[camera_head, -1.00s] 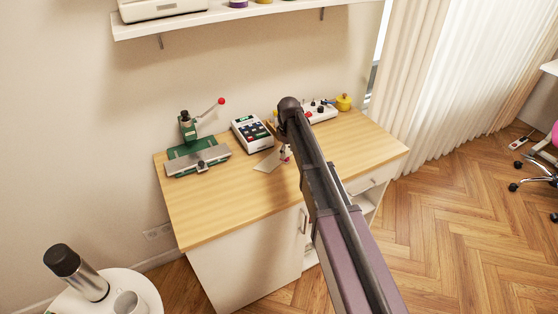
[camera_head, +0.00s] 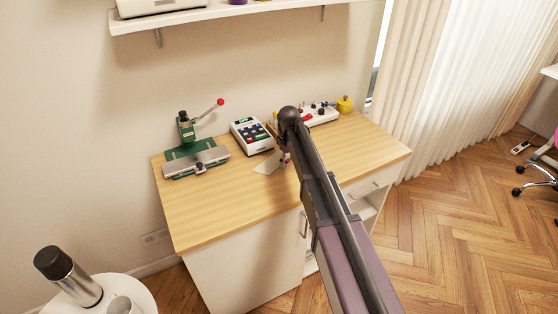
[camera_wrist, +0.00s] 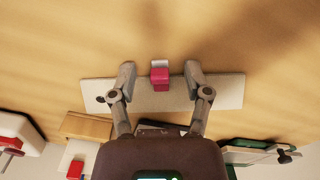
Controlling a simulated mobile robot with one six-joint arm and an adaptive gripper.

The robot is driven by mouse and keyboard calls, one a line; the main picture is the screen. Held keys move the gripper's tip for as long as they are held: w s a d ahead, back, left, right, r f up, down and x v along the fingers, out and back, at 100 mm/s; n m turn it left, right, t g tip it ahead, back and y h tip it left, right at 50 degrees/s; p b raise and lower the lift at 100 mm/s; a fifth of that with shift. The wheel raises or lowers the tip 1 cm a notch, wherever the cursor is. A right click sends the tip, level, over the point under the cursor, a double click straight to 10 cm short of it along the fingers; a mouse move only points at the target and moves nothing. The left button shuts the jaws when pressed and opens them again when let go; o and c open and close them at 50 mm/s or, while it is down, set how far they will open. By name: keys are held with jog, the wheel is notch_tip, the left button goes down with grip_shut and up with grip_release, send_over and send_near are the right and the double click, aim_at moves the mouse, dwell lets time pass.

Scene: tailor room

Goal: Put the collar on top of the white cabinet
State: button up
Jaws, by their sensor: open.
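The white cabinet (camera_head: 235,275) has a light wood top (camera_head: 215,210) and stands against the wall in the head view. I cannot single out a collar for sure. A small pink-red block with a white end (camera_wrist: 160,76) lies over a pale flat board (camera_wrist: 225,92) in the wrist view. The board also shows on the cabinet top in the head view (camera_head: 266,167). My gripper (camera_wrist: 161,70) is open, with one finger on each side of the block, apart from it. In the head view my arm hides most of the gripper.
A green press with a red-knobbed lever (camera_head: 187,130), a keypad device (camera_head: 251,135), a white control box (camera_head: 322,116) and a yellow pot (camera_head: 344,103) stand on the cabinet top. The top's front left is clear.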

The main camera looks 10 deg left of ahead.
grip_shut()
jog(key=shift+r, duration=0.1)
dwell(0.4)
notch_tip(320, 180, up, 3)
jog(key=p, duration=0.3)
jog(key=shift+r+p, duration=0.2)
jog(key=shift+p, duration=0.1)
jog(key=s+d, duration=0.1)
jog(key=s, duration=0.4)
jog(key=s+d+r+p, duration=0.1)
jog(key=s, duration=0.4)
jog(key=s+d, duration=0.1)
jog(key=s, duration=0.4)
jog(key=shift+s+d+r, duration=0.2)
jog(key=shift+s+d, duration=0.1)
